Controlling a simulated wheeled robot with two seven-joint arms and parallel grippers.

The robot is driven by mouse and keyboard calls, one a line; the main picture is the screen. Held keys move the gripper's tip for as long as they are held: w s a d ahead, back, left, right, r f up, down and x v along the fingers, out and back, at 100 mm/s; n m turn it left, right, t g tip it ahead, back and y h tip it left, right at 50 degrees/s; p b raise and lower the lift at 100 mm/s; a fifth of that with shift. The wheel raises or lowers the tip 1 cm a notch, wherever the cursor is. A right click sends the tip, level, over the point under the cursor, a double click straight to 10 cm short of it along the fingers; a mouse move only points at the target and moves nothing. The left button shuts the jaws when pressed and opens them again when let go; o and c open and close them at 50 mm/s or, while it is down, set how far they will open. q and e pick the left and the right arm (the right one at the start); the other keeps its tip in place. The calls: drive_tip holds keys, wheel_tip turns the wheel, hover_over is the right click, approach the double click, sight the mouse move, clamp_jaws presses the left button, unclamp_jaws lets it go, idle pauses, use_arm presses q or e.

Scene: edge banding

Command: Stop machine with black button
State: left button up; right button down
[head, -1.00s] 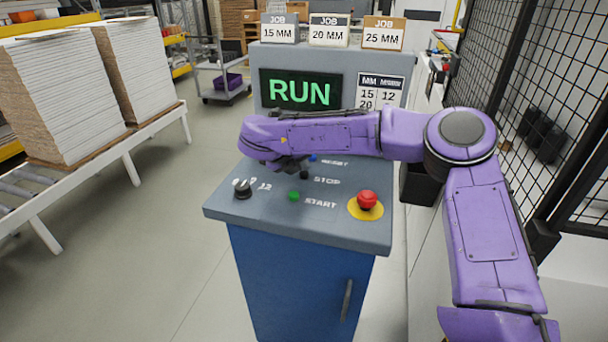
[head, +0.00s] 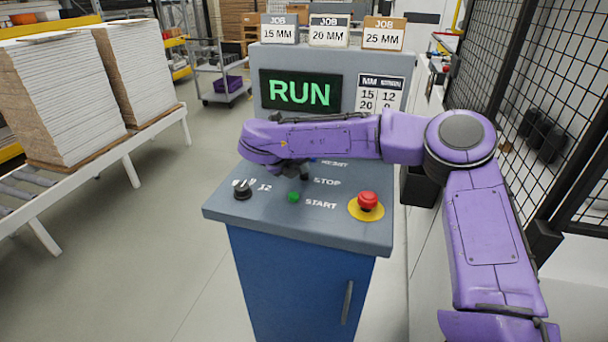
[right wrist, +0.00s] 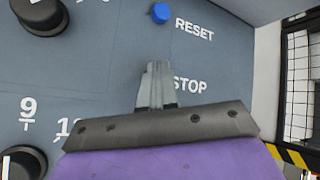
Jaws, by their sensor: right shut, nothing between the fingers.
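The control panel (head: 225,207) has a white STOP label (head: 327,182), also in the right wrist view (right wrist: 190,86). The black stop button is mostly or wholly hidden by my right gripper in both views, so I cannot tell whether it is touched or pressed. My right gripper (head: 303,178) is shut and empty, low over the panel just left of STOP; its fingers (right wrist: 157,68) show in the right wrist view. The machine's display (head: 300,92) reads RUN in green. My left gripper is not in view.
Close by are the green start button (head: 294,197), the blue reset button (right wrist: 161,13), a black knob (head: 242,189) and a red mushroom button (head: 368,201) on a yellow base. A mesh fence (head: 545,90) stands at the right.

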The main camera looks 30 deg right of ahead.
sight(301, 176)
drive_tip(key=shift+f, duration=0.15)
idle(0.3)
drive_tip(key=shift+r+p, duration=0.6)
drive_tip(key=shift+r, duration=0.35)
wheel_tip(301, 176, up, 5)
drive_tip(key=p, duration=0.3)
drive_tip(key=shift+f, duration=0.1)
idle(0.4)
